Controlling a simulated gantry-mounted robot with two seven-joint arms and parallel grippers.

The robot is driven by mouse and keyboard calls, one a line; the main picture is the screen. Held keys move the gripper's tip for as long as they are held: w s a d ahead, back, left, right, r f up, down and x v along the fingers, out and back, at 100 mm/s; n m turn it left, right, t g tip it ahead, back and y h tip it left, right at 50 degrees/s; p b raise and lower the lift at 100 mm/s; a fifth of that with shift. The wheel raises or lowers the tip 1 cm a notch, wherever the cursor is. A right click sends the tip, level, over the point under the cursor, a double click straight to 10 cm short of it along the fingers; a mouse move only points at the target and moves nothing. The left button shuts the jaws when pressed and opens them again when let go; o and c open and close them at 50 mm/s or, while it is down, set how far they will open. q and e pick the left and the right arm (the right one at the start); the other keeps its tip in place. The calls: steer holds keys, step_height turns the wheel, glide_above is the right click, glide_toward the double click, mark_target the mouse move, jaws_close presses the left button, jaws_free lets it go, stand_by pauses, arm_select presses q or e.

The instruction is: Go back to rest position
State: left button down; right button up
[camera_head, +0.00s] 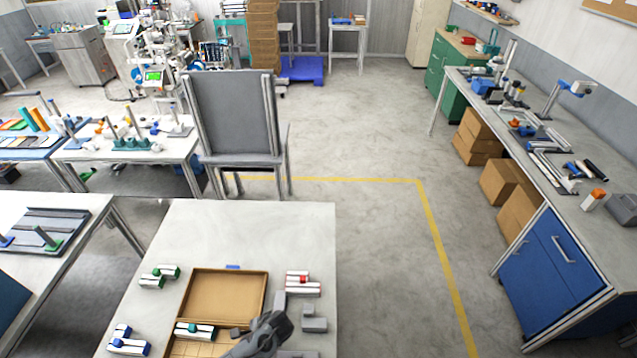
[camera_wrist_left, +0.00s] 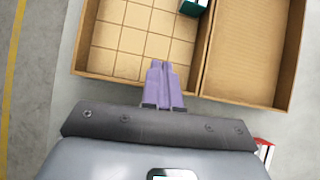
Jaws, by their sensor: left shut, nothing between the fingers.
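My left gripper (camera_head: 238,333) is at the right side of an open brown box (camera_head: 190,287) on the front table. In the left wrist view the gripper's purple fingers (camera_wrist_left: 163,70) are shut together, with nothing between them. They are over or next to the box's near wall; the exact height is unclear. The box's gridded half (camera_wrist_left: 135,38) shows, and its plain half (camera_wrist_left: 252,50) lies beside it. A white piece with a dark green part (camera_head: 195,328) is in the gridded half; its corner shows in the left wrist view (camera_wrist_left: 193,5). My right gripper is not in view.
White pieces with green parts (camera_head: 152,281) and blue parts (camera_head: 128,347) stand left of the box. A white and red piece (camera_head: 303,291) and grey blocks (camera_head: 314,322) are on its right.

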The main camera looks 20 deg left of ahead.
arm_select(q)
steer(key=s+d+r+n+t+h+p, duration=0.1)
steer(key=s+d+r+n+h, duration=0.2)
steer(key=d, duration=0.4)
steer(key=s+d+r+n+t+h+p, duration=0.1)
steer(key=s+d+r+h, duration=0.1)
steer(key=s+d+r, duration=0.3)
steer(key=s+r+n+t, duration=0.1)
steer(key=s+r+n, duration=0.1)
steer(key=r, duration=0.4)
steer(key=s+r+n+t+h+p, duration=0.1)
steer(key=s+r+n, duration=0.1)
steer(key=r, duration=0.4)
steer(key=s+r+n+t+h, duration=0.1)
steer(key=s+r+n, duration=0.1)
steer(key=r, duration=0.4)
steer(key=shift+s+a+r+n, duration=0.15)
steer(key=shift+s+a+n, duration=0.25)
steer(key=shift+n, duration=0.4)
